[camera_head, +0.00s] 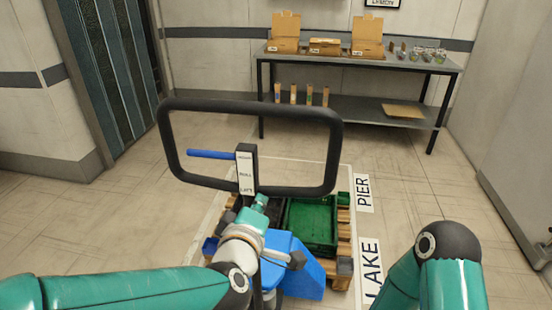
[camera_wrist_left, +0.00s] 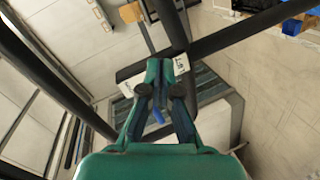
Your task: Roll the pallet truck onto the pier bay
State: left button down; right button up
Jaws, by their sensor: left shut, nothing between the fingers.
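The pallet truck's black loop handle (camera_head: 336,150) stands upright in front of me, with a blue lever (camera_head: 210,154) and a labelled post (camera_head: 246,172). Its blue body (camera_head: 305,272) is low behind my left arm. A wooden pallet (camera_head: 343,235) with a green crate (camera_head: 310,224) lies beyond it. The PIER sign (camera_head: 364,192) is on the floor right of the pallet, with the LAKE sign (camera_head: 371,265) nearer me. My left gripper (camera_head: 262,200) is shut and empty, close by the post; the left wrist view shows its fingertips (camera_wrist_left: 167,66) together at the post. Contact is unclear. My right gripper is out of view.
A grey table (camera_head: 440,66) with cardboard boxes (camera_head: 284,33) and small items stands at the back wall. A dark ribbed door (camera_head: 112,70) is at the left. The floor left of the truck is clear. White lines mark the floor around the pallet.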

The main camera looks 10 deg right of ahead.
aim_at(290, 113)
pick_arm(q)
jog(key=s+d+r+n+t+h, duration=0.1)
jog(key=s+r+n+t, duration=0.15)
jog(key=r, duration=0.55)
jog(key=s+d+r+n+t, duration=0.1)
jog(key=s+d+r+n, duration=0.15)
jog(key=r, duration=0.45)
jog(key=shift+m+g, duration=0.25)
jog(key=shift+m, duration=0.15)
jog(key=x, duration=0.4)
jog(key=p+x, duration=0.1)
jog(key=x, duration=0.4)
jog(key=shift+w+r, duration=0.15)
jog(key=shift+r, duration=0.1)
jog(key=shift+w, duration=0.1)
jog(key=shift+w+d+p, duration=0.1)
jog(key=shift+w+p, duration=0.2)
jog(key=shift+w+r, duration=0.1)
jog(key=shift+r, duration=0.05)
jog(key=shift+w, duration=0.1)
